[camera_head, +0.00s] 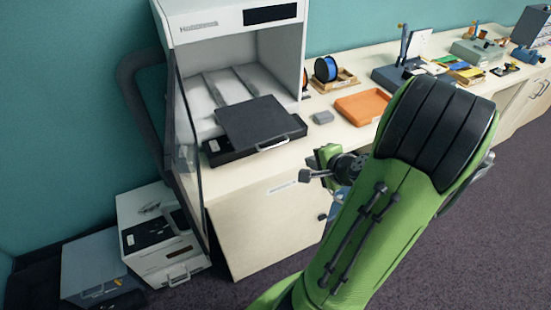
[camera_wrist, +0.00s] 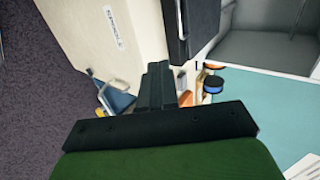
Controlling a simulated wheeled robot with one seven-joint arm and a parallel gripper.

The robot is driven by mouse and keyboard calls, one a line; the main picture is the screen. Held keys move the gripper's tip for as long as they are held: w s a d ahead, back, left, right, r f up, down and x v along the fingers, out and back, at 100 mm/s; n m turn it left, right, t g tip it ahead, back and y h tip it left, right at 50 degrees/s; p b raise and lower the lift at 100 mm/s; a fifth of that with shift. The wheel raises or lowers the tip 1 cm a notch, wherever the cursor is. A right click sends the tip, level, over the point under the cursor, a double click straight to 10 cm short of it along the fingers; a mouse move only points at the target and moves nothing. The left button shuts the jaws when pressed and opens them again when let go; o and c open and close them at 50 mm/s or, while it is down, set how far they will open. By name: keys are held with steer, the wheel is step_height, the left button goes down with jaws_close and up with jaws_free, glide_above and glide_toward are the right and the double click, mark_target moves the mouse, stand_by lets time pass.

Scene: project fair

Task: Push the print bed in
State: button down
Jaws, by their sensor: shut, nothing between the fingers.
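The print bed (camera_head: 255,121) is a dark flat plate on a black sliding base with a light handle (camera_head: 272,144) at its front. It sticks out of the white printer (camera_head: 235,45), whose glass door (camera_head: 187,150) stands open on the left. In the wrist view the dark edge of the bed (camera_wrist: 195,22) shows at the top. My gripper (camera_head: 306,176) is shut and empty, in front of the bench and below and right of the bed's handle, apart from it. In the wrist view its closed fingers (camera_wrist: 157,82) point up the picture.
The bench holds a small grey block (camera_head: 323,117), an orange tray (camera_head: 362,107) and a blue spool (camera_head: 326,69) right of the printer. Tools and boxes stand farther right. A white machine (camera_head: 160,235) and a grey box (camera_head: 95,265) are on the floor at left.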

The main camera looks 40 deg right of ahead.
steer(key=w+r+x, duration=0.1)
steer(key=r+x, duration=0.1)
steer(key=x, duration=1.1)
steer(key=shift+w+d, duration=0.4)
steer(key=shift+r, duration=0.15)
